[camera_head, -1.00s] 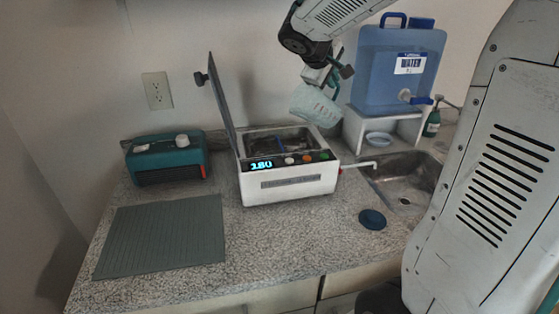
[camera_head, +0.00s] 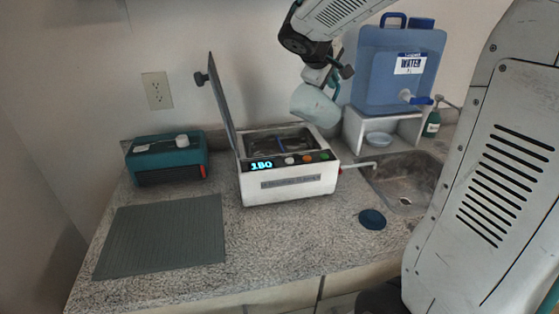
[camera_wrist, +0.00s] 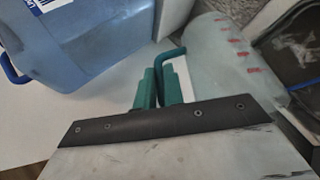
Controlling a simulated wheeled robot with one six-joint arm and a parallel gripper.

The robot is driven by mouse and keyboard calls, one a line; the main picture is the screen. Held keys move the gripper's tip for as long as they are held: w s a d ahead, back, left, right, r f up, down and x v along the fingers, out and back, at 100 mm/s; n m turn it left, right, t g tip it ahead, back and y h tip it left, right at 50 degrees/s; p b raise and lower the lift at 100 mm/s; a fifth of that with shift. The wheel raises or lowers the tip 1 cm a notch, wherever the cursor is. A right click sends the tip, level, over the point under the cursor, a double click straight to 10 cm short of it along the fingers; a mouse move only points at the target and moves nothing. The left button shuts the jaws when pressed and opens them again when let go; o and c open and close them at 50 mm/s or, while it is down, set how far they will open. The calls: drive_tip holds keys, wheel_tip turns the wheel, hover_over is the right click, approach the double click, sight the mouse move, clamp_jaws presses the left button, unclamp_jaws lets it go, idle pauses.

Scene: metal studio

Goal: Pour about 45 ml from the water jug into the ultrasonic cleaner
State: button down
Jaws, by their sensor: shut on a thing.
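The pale, translucent water jug (camera_head: 314,104) is held tilted above the back right of the ultrasonic cleaner, with its mouth toward the lower left. In the wrist view the jug (camera_wrist: 222,62) shows red marks on its side. My gripper (camera_head: 332,76) is shut on the jug's handle; its green fingers (camera_wrist: 160,84) show around the handle in the wrist view. The white ultrasonic cleaner (camera_head: 290,187) has its lid (camera_head: 222,105) raised at the left, its basin open and its display reading 180. I cannot make out a stream or the water level.
A blue water container (camera_head: 388,75) stands on a white stand (camera_head: 411,128) with a small bowl (camera_head: 378,139) beneath. A sink (camera_head: 408,184), blue disc (camera_head: 372,219), teal device (camera_head: 166,160) and grey mat (camera_head: 160,236) surround the cleaner. The front counter is mostly clear.

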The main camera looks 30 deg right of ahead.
idle(0.4)
drive_tip(key=shift+d+r+y+b, duration=0.45)
drive_tip(key=shift+d+r+y, duration=0.05)
drive_tip(key=shift+y, duration=0.1)
drive_tip(key=shift+d+f+m+y+b, duration=0.25)
drive_tip(key=shift+d+m+y+b, duration=0.15)
drive_tip(key=shift+d+y+b, duration=0.25)
drive_tip(key=d+f+y+b, duration=0.2)
drive_tip(key=d+f+y, duration=0.1)
drive_tip(key=d, duration=0.1)
wheel_tip(320, 180, up, 12)
drive_tip(key=d+m+y+b, duration=0.1)
drive_tip(key=d+y+b, duration=0.1)
drive_tip(key=d+y, duration=0.1)
drive_tip(key=shift+s+y+b, duration=0.25)
drive_tip(key=shift+y+b, duration=0.15)
drive_tip(key=shift+y, duration=0.25)
